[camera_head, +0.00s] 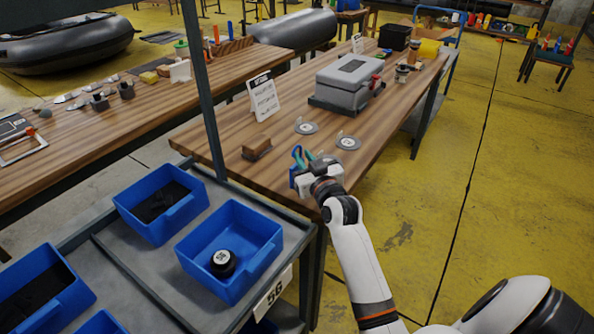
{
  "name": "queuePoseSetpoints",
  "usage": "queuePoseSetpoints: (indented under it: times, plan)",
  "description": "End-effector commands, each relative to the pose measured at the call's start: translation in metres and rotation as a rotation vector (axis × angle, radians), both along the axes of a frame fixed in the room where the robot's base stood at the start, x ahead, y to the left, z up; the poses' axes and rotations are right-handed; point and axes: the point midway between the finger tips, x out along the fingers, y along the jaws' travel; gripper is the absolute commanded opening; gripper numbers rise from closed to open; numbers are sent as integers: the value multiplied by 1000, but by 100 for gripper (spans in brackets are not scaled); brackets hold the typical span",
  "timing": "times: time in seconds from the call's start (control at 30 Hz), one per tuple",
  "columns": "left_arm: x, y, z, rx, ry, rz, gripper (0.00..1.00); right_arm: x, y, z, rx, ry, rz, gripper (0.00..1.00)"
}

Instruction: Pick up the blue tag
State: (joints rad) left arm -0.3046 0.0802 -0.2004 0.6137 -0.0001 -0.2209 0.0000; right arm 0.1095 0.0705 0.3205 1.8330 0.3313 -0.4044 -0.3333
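My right gripper (311,170) is over the near right end of the wooden workbench (225,128), its arm coming in from the lower right. A small blue piece (297,154) with a loop-like top shows at its fingertips and may be the blue tag. A teal part shows just beside it. The gripper body and wrist hide much of this spot, so I cannot tell whether the fingers are closed on the blue piece or only beside it. My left gripper is not in view.
Two round discs with white labels (348,143) lie just beyond the gripper. A brown block (257,147) is to its left, and a white sign (263,96) and grey case (347,80) stand farther back. Blue bins (268,222) sit on a metal cart below left, beside a dark upright post.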

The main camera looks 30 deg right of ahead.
Motion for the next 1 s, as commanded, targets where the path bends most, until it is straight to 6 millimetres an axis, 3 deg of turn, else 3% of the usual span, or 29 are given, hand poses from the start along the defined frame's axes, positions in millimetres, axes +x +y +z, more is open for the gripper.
queuePoseSetpoints:
  times: [0.1,0.3,0.57,0.67,1.0]
  plan:
    - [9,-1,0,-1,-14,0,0,22,-4,1,1,-2,0,19]
    - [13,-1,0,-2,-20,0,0,42,-9,1,0,-1,0,19]
    - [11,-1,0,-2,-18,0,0,44,-9,0,-1,0,0,17]
    - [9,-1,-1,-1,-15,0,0,44,-9,0,-1,0,0,1]
    - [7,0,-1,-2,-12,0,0,43,-9,0,-1,1,0,0]
